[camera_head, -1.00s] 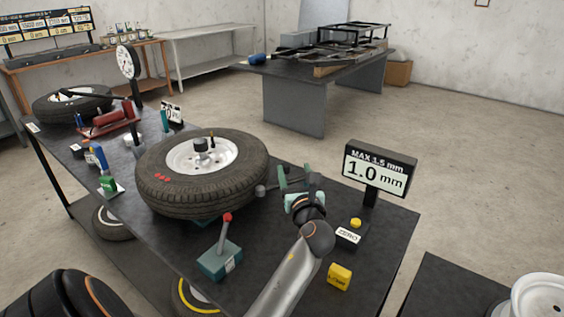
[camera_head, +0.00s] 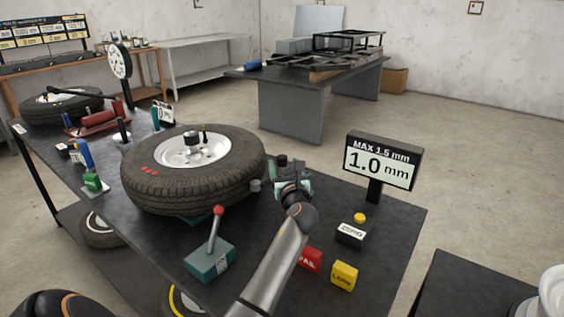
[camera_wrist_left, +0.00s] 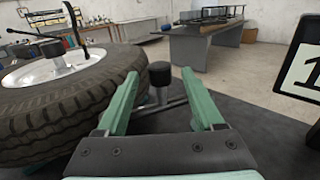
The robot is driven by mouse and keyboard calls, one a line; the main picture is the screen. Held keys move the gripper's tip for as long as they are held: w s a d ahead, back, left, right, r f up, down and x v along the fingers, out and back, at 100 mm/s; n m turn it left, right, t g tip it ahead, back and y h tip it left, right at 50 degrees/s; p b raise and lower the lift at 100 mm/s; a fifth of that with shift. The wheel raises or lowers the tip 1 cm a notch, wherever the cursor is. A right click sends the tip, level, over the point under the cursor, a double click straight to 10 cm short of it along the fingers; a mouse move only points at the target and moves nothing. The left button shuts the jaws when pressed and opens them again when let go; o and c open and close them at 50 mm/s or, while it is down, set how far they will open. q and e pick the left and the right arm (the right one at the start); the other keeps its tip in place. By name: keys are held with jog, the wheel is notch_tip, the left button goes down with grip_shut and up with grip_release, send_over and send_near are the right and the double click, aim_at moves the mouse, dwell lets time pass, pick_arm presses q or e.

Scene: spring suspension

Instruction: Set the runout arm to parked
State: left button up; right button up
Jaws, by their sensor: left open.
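My left gripper (camera_head: 289,172) has green fingers and stands open just right of the wheel (camera_head: 143,180) on the dark bench. In the left wrist view, a black cylindrical knob (camera_wrist_left: 160,74) on a short metal post shows between or just beyond the two open fingers (camera_wrist_left: 160,92); I cannot tell whether they touch it. A thin grey rod lies low by the post; it seems to belong to the runout arm, partly hidden by the fingers. The readout (camera_head: 379,163) says MAX 1.5 mm and 1.0 mm. My right gripper is out of view.
A teal lever box (camera_head: 210,260) with a red-knobbed lever stands in front of the wheel. A ZERO box (camera_head: 351,235), a red box (camera_head: 311,260) and a yellow box (camera_head: 344,276) sit right of my forearm.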

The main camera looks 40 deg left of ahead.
aim_at(283, 163)
pick_arm(q)
jog(key=shift+x, duration=1.85)
grip_shut()
